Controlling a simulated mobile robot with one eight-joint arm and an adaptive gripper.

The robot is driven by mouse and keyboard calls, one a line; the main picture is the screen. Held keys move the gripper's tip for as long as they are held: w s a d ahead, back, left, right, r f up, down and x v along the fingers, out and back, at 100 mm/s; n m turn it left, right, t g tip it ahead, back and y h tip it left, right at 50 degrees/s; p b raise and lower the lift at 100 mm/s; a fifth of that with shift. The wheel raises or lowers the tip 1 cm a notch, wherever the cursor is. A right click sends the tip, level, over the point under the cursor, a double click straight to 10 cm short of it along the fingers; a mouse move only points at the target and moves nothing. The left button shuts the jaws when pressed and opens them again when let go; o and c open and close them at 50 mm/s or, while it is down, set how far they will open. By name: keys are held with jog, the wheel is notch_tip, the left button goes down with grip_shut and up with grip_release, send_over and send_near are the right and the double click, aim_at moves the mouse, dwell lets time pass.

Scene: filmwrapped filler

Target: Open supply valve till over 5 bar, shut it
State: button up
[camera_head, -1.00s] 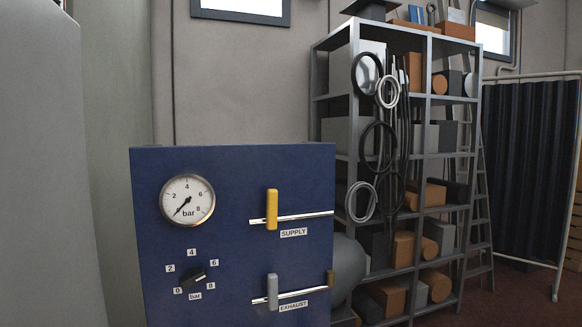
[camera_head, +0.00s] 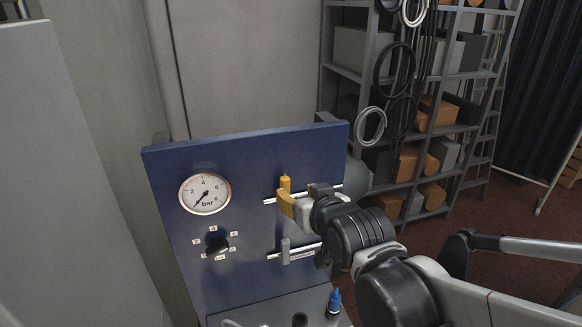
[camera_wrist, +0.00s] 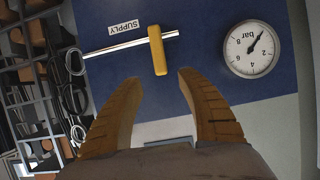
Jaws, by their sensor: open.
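The yellow supply handle (camera_head: 285,184) stands upright across its horizontal pipe on the blue panel (camera_head: 255,170). It shows whole in the wrist view (camera_wrist: 157,50), beside the SUPPLY label (camera_wrist: 124,27). My gripper (camera_head: 287,205) is open in front of the handle. In the wrist view the fingertips (camera_wrist: 158,77) spread on either side of the handle's near end, with nothing held. The handle looks just beyond the tips; contact cannot be told. The round bar gauge (camera_head: 205,192) has its needle at the lower left, near zero; it also shows upside down in the wrist view (camera_wrist: 252,49).
The grey exhaust handle (camera_head: 286,251) stands upright below, partly near my arm. A black selector knob (camera_head: 217,244) sits under the gauge. A blue-topped item (camera_head: 335,301) stands on the ledge (camera_head: 270,308). Shelving (camera_head: 345,140) with hoses stands behind at right.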

aim_at(286, 187)
jog(key=x, duration=1)
jog(key=shift+w+f, duration=0.1)
jog(key=shift+f, duration=0.15)
jog(key=shift+r, duration=0.1)
grip_shut()
